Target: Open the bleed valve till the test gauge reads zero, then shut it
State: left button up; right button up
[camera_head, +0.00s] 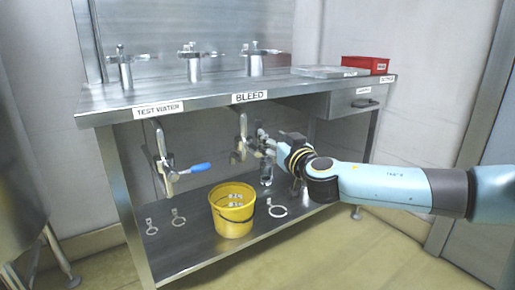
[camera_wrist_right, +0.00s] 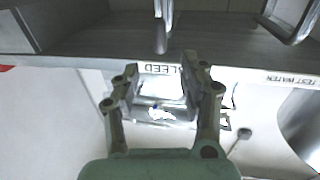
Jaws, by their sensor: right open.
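The bleed valve (camera_head: 242,138) hangs under the front edge of the steel bench, below the BLEED label (camera_head: 250,97). My right gripper (camera_head: 262,143) is open right beside the valve, and its fingers partly hide the handle. In the right wrist view the open fingers (camera_wrist_right: 162,78) stand on both sides of a shiny metal part (camera_wrist_right: 158,100) below the partly covered BLEED label; I cannot tell whether they touch it. The TEST WATER valve (camera_head: 168,170) with a blue lever (camera_head: 196,168) hangs to the left. I cannot make out the test gauge. My left gripper is not in view.
A yellow bucket (camera_head: 232,222) stands on the lower shelf (camera_head: 185,255) below the bleed valve. Several rings lie beside it, one at its right (camera_head: 277,211). Metal fixtures (camera_head: 191,65) and a red box (camera_head: 365,64) are on the bench top (camera_head: 220,88).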

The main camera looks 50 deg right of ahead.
aim_at(258, 127)
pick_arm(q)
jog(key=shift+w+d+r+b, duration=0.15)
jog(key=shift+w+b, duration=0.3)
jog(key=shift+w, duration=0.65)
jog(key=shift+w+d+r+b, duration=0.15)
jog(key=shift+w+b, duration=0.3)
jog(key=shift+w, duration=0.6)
pick_arm(e)
jog(key=shift+x, duration=5.4)
grip_shut()
jog(key=shift+f, duration=0.1)
jog(key=shift+w+f, duration=0.1)
